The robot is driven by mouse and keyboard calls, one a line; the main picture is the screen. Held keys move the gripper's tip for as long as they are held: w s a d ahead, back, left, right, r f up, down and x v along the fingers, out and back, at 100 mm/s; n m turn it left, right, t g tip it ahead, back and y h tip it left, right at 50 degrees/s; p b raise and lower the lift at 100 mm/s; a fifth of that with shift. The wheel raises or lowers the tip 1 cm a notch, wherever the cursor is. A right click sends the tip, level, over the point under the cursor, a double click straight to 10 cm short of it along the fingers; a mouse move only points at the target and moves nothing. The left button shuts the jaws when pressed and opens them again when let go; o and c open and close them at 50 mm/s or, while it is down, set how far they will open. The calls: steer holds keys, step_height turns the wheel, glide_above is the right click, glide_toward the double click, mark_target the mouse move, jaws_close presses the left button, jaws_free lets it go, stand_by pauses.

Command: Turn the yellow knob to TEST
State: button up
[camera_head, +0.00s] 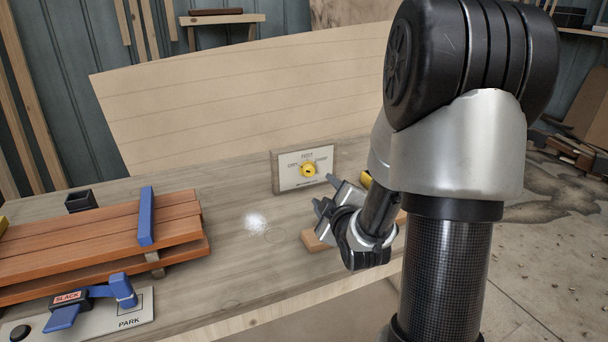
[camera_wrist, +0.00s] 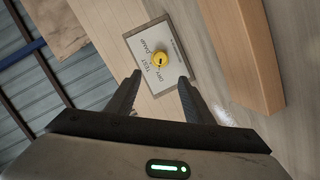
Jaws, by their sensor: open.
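The yellow knob (camera_head: 308,170) sits on a pale label plate on a small wooden-framed panel (camera_head: 275,174), upright at the back of the bench. TEST is printed above the knob in the head view, with a small label on either side. The knob has a dark mark, too small to tell which label it faces. My gripper (camera_head: 326,195) is open and empty, in front of the panel and a little low and right of the knob. In the wrist view the knob (camera_wrist: 159,60) lies just beyond and between the open fingertips (camera_wrist: 160,77), apart from them.
A wooden block (camera_head: 316,240) lies under my gripper. Stacked reddish planks (camera_head: 100,235) with a blue clamp bar (camera_head: 146,215) and a blue SLACK lever (camera_head: 90,298) are at left. A tall curved wooden board (camera_head: 240,90) stands behind.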

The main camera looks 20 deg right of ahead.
mark_target(310, 172)
steer(key=b+x, duration=0.2)
steer(key=x, duration=1.4)
steer(key=shift+a, duration=0.1)
steer(key=c, duration=1)
steer(key=shift+c, duration=0.2)
